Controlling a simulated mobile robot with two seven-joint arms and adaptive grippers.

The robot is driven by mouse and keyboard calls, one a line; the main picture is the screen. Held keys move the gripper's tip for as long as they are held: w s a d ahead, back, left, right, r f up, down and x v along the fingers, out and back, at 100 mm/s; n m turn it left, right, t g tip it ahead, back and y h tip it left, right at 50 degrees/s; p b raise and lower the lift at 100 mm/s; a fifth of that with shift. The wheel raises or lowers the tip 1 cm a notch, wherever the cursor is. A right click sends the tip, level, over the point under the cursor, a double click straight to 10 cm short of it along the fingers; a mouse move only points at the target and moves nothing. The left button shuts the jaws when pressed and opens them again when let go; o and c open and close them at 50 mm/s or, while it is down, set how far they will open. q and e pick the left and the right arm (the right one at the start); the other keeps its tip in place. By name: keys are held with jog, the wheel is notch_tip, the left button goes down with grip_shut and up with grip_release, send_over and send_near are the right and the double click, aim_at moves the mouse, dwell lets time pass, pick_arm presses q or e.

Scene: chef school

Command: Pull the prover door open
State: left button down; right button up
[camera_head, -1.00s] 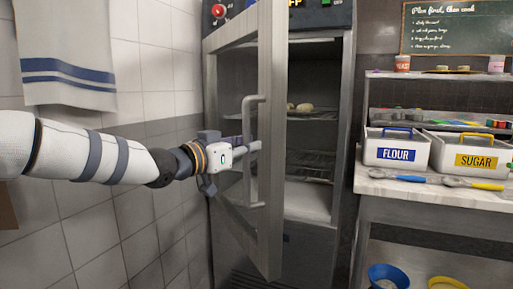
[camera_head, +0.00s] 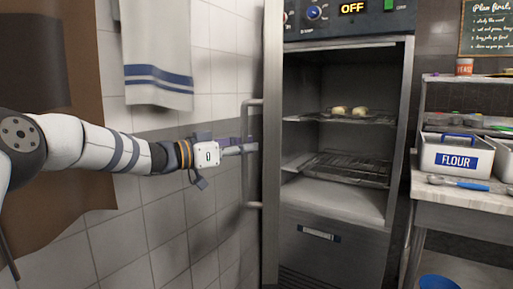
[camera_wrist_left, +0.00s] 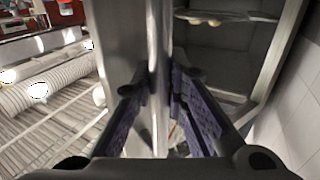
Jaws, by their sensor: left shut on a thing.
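The prover (camera_head: 335,255) stands in the middle of the head view, its chamber exposed. Its door (camera_head: 272,70) is swung wide and seen nearly edge-on at the left of the opening. A vertical metal handle (camera_head: 246,182) is on the door's left face. My left gripper (camera_head: 248,147) is shut on the handle at mid-height. In the left wrist view the handle (camera_wrist_left: 158,45) runs between the two fingers of my left gripper (camera_wrist_left: 160,95). My right gripper is not in view.
Inside, a rack holds dough pieces (camera_head: 350,110) above a lower wire rack (camera_head: 345,168). A tiled wall with a hanging towel (camera_head: 157,55) is at the left, behind my left arm. A counter with a flour bin (camera_head: 455,158) stands at the right.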

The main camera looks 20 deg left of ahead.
pick_arm(q)
jog(key=shift+f, duration=0.2)
jog(key=c, duration=1.6)
grip_release()
jog(key=shift+s+a+r, duration=0.1)
jog(key=shift+r, duration=0.05)
jog(key=shift+o, duration=0.2)
jog(key=v, duration=0.7)
jog(key=shift+a, duration=0.2)
jog(key=shift+s, duration=0.15)
jog(key=shift+c, duration=0.6)
